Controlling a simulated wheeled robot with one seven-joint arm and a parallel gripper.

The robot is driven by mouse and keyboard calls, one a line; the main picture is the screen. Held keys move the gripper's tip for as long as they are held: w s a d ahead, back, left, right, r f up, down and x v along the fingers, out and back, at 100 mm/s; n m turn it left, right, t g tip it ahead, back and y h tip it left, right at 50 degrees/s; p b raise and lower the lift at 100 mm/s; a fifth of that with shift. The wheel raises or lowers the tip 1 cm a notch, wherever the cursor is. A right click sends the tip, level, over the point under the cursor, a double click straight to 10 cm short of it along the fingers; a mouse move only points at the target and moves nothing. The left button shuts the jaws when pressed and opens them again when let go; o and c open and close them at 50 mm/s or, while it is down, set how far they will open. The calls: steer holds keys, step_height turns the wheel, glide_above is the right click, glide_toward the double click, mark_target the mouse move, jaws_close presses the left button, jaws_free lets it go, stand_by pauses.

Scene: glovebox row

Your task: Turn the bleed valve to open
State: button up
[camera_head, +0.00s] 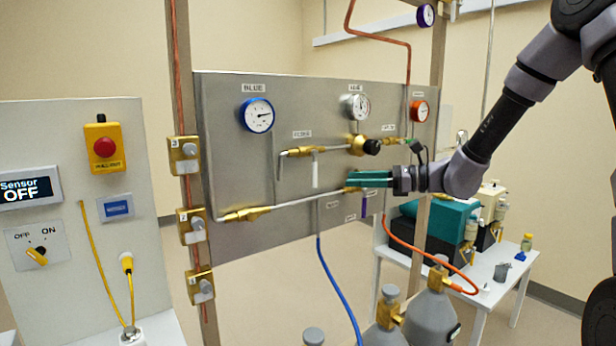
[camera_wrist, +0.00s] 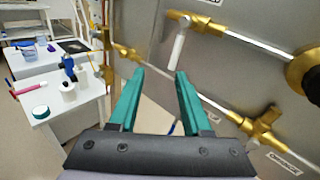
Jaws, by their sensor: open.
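A brass valve (camera_head: 300,152) on the steel panel has a pale lever (camera_head: 315,170) hanging straight down under a small label. The valve (camera_wrist: 203,22) and its pale lever (camera_wrist: 178,50) also show in the wrist view, with the lever just beyond the right fingertip. The labels are too small to read surely, so I cannot tell which valve is the bleed valve. My gripper (camera_head: 352,179) has green fingers and is in front of the panel, right of the lever. In the wrist view my gripper (camera_wrist: 160,74) is open and empty, apart from the lever.
A lower brass fitting (camera_head: 247,214) and pipe run across the panel (camera_head: 240,165). A black knob (camera_head: 372,147) is above my gripper. A blue hose (camera_head: 325,270) hangs below. Gas cylinders (camera_head: 432,315) and a white table (camera_head: 490,290) stand at lower right.

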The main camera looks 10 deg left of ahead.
mark_target(315, 176)
steer(key=w+a, duration=0.1)
steer(key=a, duration=0.3)
steer(key=w+a+m+t, duration=0.1)
steer(key=a, duration=0.3)
steer(key=w+a+m, duration=0.1)
steer(key=w+a, duration=0.1)
steer(key=a, duration=0.2)
steer(key=shift+f+y, duration=0.4)
jaws_close()
steer(key=shift+d, duration=0.1)
stand_by(0.8)
